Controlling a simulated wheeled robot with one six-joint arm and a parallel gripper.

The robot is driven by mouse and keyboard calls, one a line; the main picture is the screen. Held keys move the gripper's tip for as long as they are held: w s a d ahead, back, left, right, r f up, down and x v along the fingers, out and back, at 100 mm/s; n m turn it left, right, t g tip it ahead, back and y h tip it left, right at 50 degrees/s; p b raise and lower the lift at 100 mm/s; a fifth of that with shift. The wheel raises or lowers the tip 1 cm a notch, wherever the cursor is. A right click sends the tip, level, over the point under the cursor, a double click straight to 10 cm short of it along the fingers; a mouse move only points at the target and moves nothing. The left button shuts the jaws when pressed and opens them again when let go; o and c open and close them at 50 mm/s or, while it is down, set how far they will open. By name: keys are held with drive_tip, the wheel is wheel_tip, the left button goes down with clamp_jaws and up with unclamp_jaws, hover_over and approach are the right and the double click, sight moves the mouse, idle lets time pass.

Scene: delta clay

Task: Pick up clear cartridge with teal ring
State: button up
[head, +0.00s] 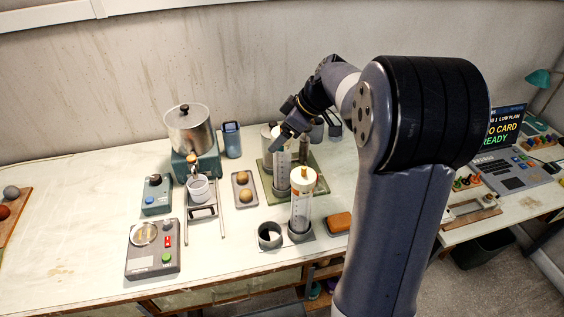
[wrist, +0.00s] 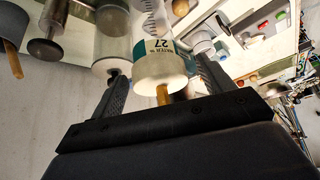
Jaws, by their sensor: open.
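A clear cartridge (head: 281,170) stands upright in a holder on a green tray, directly below my gripper (head: 287,132) in the head view. In the wrist view the clear cartridge (wrist: 152,18) has a teal band with printed text and a white cap with a wooden knob. My gripper (wrist: 163,80) is open, with one finger on each side of the white cap. I cannot tell whether either finger touches it. The cartridge's top is partly hidden by my gripper in the head view.
A second clear cartridge (head: 300,212) with a cream top and orange knob stands nearer the front, beside an empty dark ring holder (head: 270,236). An orange block (head: 339,223) lies to its right.

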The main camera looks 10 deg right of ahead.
drive_tip(key=shift+a+f, duration=0.15)
drive_tip(key=shift+f, duration=0.05)
drive_tip(key=shift+c, duration=0.5)
clamp_jaws()
drive_tip(key=shift+w+r, duration=0.1)
drive_tip(key=shift+r, duration=0.1)
